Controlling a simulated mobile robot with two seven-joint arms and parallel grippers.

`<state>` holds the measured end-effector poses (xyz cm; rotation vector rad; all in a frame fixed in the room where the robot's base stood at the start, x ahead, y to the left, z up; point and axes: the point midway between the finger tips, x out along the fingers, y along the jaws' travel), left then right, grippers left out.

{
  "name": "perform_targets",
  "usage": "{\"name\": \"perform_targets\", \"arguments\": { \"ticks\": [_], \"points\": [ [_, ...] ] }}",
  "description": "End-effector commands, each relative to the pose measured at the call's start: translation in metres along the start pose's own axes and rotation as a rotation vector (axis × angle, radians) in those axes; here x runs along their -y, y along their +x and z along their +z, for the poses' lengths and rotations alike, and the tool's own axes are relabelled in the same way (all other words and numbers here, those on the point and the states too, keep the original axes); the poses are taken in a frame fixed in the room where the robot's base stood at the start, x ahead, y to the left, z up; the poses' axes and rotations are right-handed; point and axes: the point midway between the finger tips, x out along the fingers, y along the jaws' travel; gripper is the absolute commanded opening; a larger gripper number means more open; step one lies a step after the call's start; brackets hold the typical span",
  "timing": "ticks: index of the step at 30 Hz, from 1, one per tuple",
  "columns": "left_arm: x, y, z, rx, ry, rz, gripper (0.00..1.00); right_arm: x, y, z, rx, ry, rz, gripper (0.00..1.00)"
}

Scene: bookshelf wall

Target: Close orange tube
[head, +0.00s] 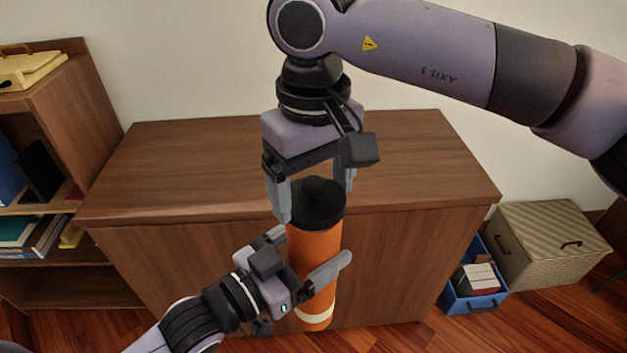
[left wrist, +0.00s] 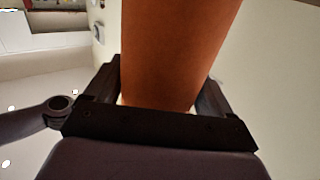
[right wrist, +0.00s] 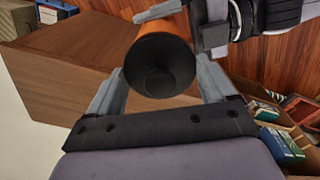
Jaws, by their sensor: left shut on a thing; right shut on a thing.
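The orange tube (head: 314,258) is upright in front of the cabinet, with a cream band near its bottom. Its black cap (head: 318,203) sits on the top end; I cannot tell how tightly it is seated. My left gripper (head: 311,252) is shut around the tube's body from the lower left. The left wrist view shows the orange body (left wrist: 175,50) between its fingers. My right gripper (head: 316,192) comes from above and is shut on the cap. The right wrist view shows the black cap (right wrist: 160,65) end-on between the fingers (right wrist: 162,85).
A wooden cabinet (head: 200,165) with a bare top stands behind the tube. A shelf (head: 75,110) with books is at the left. A blue crate of books (head: 475,302) and a woven box (head: 548,235) stand on the floor at the right.

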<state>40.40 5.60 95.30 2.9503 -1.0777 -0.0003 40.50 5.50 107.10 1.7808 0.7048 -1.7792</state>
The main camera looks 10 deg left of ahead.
Motion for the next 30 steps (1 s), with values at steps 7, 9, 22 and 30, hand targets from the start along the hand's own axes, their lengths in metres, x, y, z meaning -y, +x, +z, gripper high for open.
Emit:
{"name": "perform_targets", "arguments": {
  "ticks": [7,9,22,30],
  "points": [
    [0.000,0.000,-0.002,-0.004,0.000,0.000,0.24,0.000,0.005,0.000,0.000,0.001,-0.001,0.55],
    [0.000,0.000,-0.002,-0.004,0.000,0.000,0.24,0.000,0.007,0.000,0.000,0.000,-0.001,0.55],
    [0.000,0.000,-0.002,-0.005,0.001,0.000,0.24,0.000,0.011,0.000,0.000,0.000,0.000,1.00],
    [0.000,0.000,-0.002,-0.005,0.001,0.000,0.24,-0.001,-0.006,-0.001,-0.003,0.002,0.002,1.00]
  ]
}}
